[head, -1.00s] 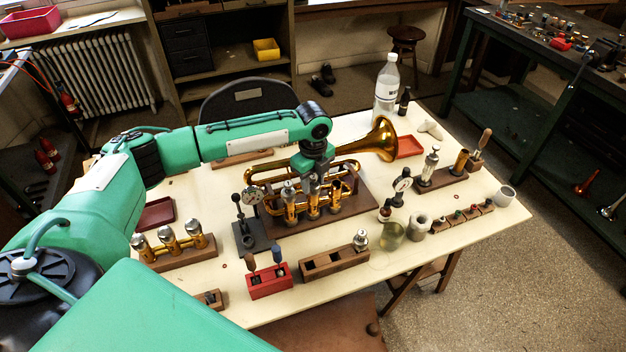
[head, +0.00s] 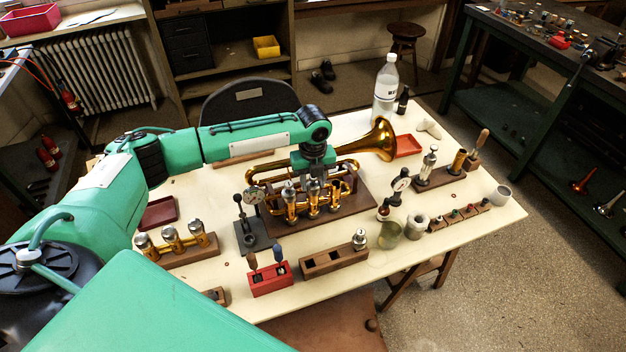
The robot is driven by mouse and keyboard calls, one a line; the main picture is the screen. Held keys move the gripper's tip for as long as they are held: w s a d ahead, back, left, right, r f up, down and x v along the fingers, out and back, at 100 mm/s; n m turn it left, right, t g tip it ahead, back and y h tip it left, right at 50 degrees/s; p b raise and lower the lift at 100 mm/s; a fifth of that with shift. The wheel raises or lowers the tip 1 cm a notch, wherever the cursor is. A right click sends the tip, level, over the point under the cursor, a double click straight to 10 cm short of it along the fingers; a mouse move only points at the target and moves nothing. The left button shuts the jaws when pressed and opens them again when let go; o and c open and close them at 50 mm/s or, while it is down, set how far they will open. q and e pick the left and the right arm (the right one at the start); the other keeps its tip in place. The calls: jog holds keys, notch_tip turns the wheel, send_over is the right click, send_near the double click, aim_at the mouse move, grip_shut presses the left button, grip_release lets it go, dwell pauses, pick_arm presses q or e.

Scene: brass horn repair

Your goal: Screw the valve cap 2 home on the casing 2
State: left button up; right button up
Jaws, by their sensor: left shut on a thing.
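The brass horn (head: 378,140) lies on a wooden stand (head: 358,213) in the middle of the table, its bell to the right. Its upright valve casings stand in a row at the front. The middle one, casing 2 (head: 313,206), is under my left gripper (head: 314,181). My left gripper points down and is shut at the top of this casing. The valve cap 2 is hidden between the fingers, so its seating and thread cannot be made out. My right gripper is not in view.
A dial gauge on a stand (head: 247,235) is close at the left of the horn. A red block with tools (head: 270,282) and a wooden block (head: 335,262) stand in front.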

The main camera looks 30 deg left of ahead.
pick_arm(q)
jog(key=shift+r+m+p, duration=0.1)
jog(key=shift+m+p, duration=0.3)
jog(key=shift+m, duration=0.6)
jog(key=m, duration=0.3)
jog(key=shift+p, duration=0.3)
jog(key=shift+m, duration=0.5)
jog(key=m, duration=0.4)
jog(key=shift+p, duration=0.4)
